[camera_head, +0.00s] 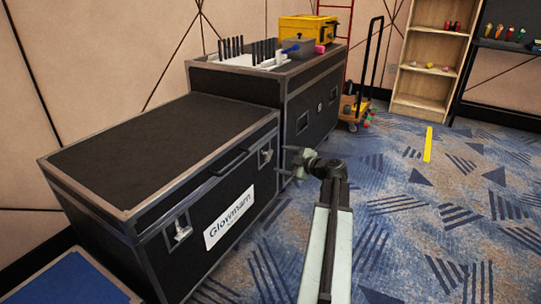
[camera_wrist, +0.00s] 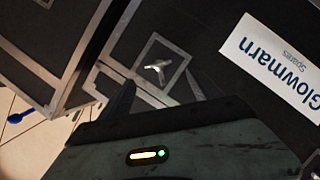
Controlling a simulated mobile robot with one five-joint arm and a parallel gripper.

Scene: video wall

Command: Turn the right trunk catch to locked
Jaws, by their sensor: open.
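The black trunk (camera_head: 160,140) with grey metal edges stands at the left, with a white Glowmarn label (camera_head: 229,218) on its front. Its right catch (camera_head: 266,155) is a small metal wing latch in a square frame, near the right end of the front. In the wrist view the catch (camera_wrist: 157,70) shows upside down beside the label, its wings slanted to the picture; I cannot tell if it is locked. My gripper (camera_head: 290,164) is open and empty, in front of the catch and apart from it. The left catch (camera_head: 181,231) is near the front's left end.
A second black trunk (camera_head: 318,108) stands just behind, with a yellow toolbox (camera_head: 306,29) and a grey box on top. A hand truck (camera_head: 360,95) and a wooden shelf (camera_head: 428,55) stand farther back.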

